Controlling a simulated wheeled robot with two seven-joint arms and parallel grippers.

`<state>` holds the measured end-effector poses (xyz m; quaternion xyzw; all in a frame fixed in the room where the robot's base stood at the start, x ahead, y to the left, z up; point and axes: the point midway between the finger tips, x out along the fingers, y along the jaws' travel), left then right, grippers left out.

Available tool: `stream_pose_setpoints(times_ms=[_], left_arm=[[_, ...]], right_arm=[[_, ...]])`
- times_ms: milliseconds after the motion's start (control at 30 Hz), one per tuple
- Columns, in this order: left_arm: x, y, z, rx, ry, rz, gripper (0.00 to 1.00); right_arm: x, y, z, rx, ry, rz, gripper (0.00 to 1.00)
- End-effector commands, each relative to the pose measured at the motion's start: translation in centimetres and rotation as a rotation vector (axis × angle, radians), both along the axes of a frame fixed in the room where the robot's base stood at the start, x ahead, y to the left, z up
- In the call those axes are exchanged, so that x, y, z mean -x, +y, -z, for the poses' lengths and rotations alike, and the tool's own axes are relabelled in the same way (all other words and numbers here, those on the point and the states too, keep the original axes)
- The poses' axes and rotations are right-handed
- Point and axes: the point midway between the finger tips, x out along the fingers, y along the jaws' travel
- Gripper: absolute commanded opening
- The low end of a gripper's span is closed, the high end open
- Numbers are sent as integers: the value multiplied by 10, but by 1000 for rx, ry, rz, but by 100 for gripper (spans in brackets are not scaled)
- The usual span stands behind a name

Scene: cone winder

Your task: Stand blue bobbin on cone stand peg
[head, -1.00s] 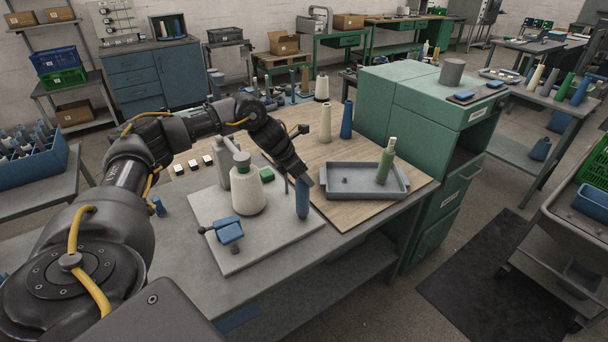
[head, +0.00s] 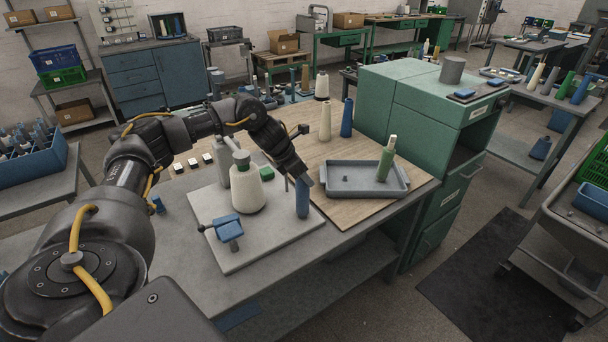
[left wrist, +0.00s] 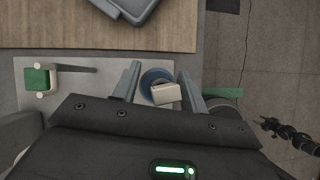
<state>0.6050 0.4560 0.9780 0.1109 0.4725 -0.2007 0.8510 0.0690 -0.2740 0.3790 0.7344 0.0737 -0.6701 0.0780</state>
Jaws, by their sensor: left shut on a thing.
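The blue bobbin (head: 302,200) is upright at the right edge of a light grey plate (head: 262,234). My left gripper (head: 303,181) is shut on its upper part from above. In the left wrist view the bobbin's blue rim (left wrist: 150,76) shows between the two fingers of the left gripper (left wrist: 160,84), with a pale block-like piece over it. On the plate stands a cream cone (head: 247,191) with a green top, left of the bobbin. I cannot make out a peg under the bobbin, or tell whether its foot touches the plate. My right gripper is not in view.
A blue clamp-like part (head: 229,228) is on the plate's front. A grey tray (head: 345,191) with a green bobbin (head: 386,160) lies right of the held bobbin. A cream bobbin (head: 325,121) and another blue one (head: 347,119) stand behind. A green cabinet (head: 420,126) borders the right.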

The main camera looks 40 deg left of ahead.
Motion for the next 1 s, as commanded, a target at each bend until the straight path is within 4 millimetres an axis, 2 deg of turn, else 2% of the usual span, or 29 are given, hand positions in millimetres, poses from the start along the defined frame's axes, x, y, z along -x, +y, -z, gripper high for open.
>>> stream_pose_setpoints(times_ms=[833, 867, 1000], left_arm=[[0, 0, 0, 0, -1, 0, 25], [0, 0, 0, 0, -1, 0, 47], [0, 0, 0, 0, -1, 0, 65]], right_arm=[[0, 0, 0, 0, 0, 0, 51], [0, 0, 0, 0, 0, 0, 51], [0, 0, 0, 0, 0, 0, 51]])
